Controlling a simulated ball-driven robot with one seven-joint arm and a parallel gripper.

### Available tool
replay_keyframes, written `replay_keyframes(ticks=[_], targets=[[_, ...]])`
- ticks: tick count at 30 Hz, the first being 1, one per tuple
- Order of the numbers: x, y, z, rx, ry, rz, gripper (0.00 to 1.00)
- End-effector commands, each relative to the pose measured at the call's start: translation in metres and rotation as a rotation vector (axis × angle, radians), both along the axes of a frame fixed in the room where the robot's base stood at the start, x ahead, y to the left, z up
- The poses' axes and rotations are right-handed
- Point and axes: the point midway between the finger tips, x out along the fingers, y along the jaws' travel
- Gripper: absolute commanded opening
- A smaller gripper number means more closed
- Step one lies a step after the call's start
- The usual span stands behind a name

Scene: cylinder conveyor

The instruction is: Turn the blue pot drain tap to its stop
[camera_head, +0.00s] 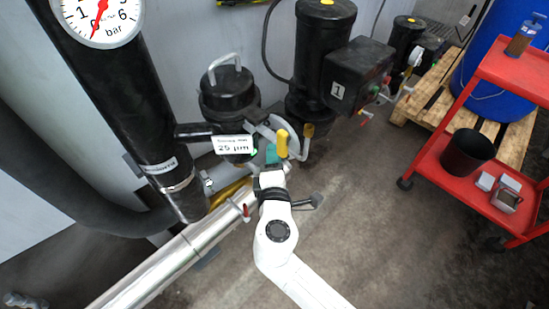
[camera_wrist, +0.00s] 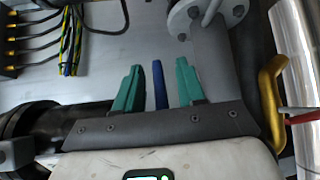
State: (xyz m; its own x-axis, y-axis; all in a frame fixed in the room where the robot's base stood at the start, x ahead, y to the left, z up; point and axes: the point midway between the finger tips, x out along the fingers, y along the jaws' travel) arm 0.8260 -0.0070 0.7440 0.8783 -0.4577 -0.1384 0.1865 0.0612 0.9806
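The blue handle (camera_wrist: 158,85), which looks like the pot drain tap's, stands between the two green fingers of my gripper (camera_wrist: 159,80) in the wrist view. A gap shows on each side of it, so the fingers are open around it and do not visibly touch it. In the head view my gripper (camera_head: 272,155) is just below the black filter pot (camera_head: 228,90) with the 25 µm label. I cannot make out the blue handle there, and the tap's body is hidden.
A yellow handle (camera_head: 281,143) is close beside my gripper. A silver pipe (camera_head: 165,262) with a small red lever (camera_head: 246,212) runs at lower left. A black motor unit (camera_head: 355,75) stands to the right. A red trolley (camera_head: 450,160) is farther right, past open floor.

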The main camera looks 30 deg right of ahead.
Motion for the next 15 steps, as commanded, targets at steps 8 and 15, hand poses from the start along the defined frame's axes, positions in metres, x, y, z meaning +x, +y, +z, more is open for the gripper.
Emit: replay_keyframes(ticks=[8, 15], targets=[[0.0019, -0.0013, -0.0001, 0.001, 0.0, 0.0, 0.39], [0.0017, -0.0011, -0.0001, 0.001, 0.0, 0.0, 0.19]])
